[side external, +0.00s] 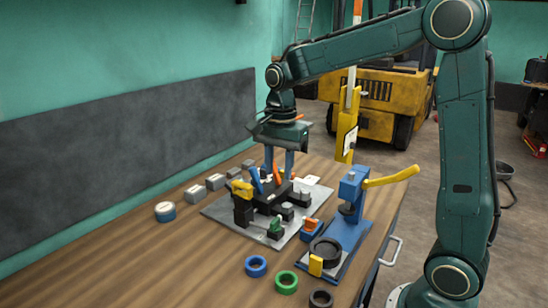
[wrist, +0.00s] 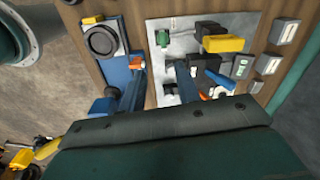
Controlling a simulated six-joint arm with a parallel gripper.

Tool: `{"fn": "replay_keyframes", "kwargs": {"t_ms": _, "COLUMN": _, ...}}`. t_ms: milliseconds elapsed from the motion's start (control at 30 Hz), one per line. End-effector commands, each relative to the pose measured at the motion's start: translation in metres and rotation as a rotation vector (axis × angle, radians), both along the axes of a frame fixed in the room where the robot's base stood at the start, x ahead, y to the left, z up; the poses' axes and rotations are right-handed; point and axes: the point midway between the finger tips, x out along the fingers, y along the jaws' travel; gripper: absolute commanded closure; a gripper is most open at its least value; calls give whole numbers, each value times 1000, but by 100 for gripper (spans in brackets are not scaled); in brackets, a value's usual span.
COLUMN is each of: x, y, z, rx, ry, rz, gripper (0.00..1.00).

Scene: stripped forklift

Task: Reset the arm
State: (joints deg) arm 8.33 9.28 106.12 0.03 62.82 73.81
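My gripper (side external: 279,175) hangs fingers-down over the grey metal plate (side external: 222,212) on the wooden workbench, above its black fixture parts (side external: 268,197). Its two blue-grey fingers stand apart. In the wrist view my gripper (wrist: 159,72) also shows a gap between its fingers, with the grey plate visible below and nothing seen held. I cannot tell whether a fingertip touches any part on the plate. My arm reaches in from the right, its links raised and bent over the bench.
A blue press (side external: 349,235) with a yellow lever (side external: 391,177) stands right of the plate. Blue (side external: 256,266), green (side external: 286,282) and black (side external: 321,299) rings lie in front. A tape roll (side external: 165,212) lies left. A dark wall panel (side external: 130,130) runs behind; a yellow forklift (side external: 375,95) stands beyond.

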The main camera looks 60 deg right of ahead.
Motion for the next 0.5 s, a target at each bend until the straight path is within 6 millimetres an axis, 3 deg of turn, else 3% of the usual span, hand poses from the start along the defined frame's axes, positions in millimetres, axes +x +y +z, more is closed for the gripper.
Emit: {"fn": "replay_keyframes", "kwargs": {"t_ms": 500, "x": -84, "y": 30, "z": 45, "rx": -82, "ry": -172, "rz": 556, "gripper": 67}}
